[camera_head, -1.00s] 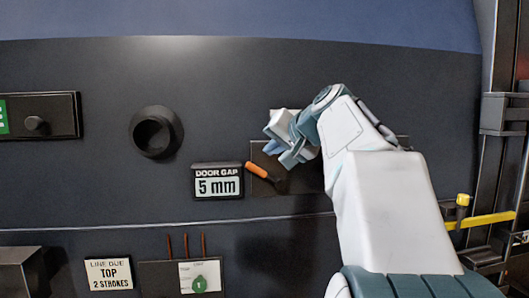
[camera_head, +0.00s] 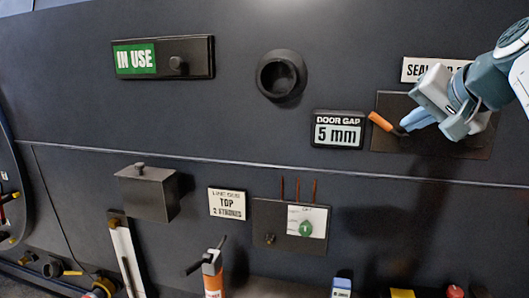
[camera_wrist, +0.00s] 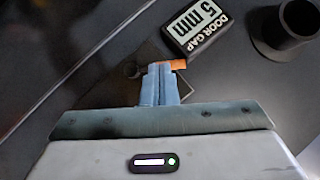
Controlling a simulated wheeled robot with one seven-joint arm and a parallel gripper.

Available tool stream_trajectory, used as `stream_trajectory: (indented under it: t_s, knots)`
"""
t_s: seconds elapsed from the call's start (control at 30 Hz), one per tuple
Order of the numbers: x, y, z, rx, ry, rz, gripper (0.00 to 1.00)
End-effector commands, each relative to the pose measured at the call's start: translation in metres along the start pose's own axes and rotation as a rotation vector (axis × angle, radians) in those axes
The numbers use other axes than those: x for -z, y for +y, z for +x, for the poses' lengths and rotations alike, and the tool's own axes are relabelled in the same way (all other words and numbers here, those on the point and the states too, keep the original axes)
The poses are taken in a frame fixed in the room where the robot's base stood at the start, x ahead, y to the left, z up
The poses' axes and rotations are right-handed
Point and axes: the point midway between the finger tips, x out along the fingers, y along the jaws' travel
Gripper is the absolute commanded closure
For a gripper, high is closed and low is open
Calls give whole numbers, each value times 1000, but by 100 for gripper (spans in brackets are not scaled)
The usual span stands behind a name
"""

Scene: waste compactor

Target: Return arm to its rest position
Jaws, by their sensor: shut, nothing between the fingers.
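My gripper (camera_head: 420,119) is at the upper right of the head view, in front of a dark plate (camera_head: 390,143) on the wall. Its blue fingers are together and hold nothing; they also show shut in the wrist view (camera_wrist: 159,72). An orange-handled lever (camera_head: 380,121) on the plate is just left of the fingertips. In the wrist view the orange handle (camera_wrist: 177,64) shows right at the fingertips; I cannot tell whether they touch. A sign above the plate (camera_head: 418,69) is partly hidden by my gripper.
An "IN USE" slider (camera_head: 178,64) is farther left.

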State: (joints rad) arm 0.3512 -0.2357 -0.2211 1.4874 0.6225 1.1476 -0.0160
Motion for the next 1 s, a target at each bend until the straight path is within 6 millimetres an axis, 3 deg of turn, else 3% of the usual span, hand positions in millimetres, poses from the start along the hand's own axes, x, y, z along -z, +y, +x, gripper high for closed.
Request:
stream_trajectory:
  t_s: [0.03,0.1,0.3,0.5,0.6,0.7,0.8,1.0]
  knots:
    - [-28,5,15,-21,-54,-17,100]
    - [-63,13,33,-59,-118,-49,100]
    - [-171,43,70,-166,-295,-187,100]
    - [-278,84,86,-267,-454,-383,100]
    - [-321,106,88,-306,-514,-478,100]
    - [-350,124,87,-333,-557,-553,100]
    - [-368,134,86,-349,-580,-599,100]
    - [-375,139,86,-357,-590,-621,100]
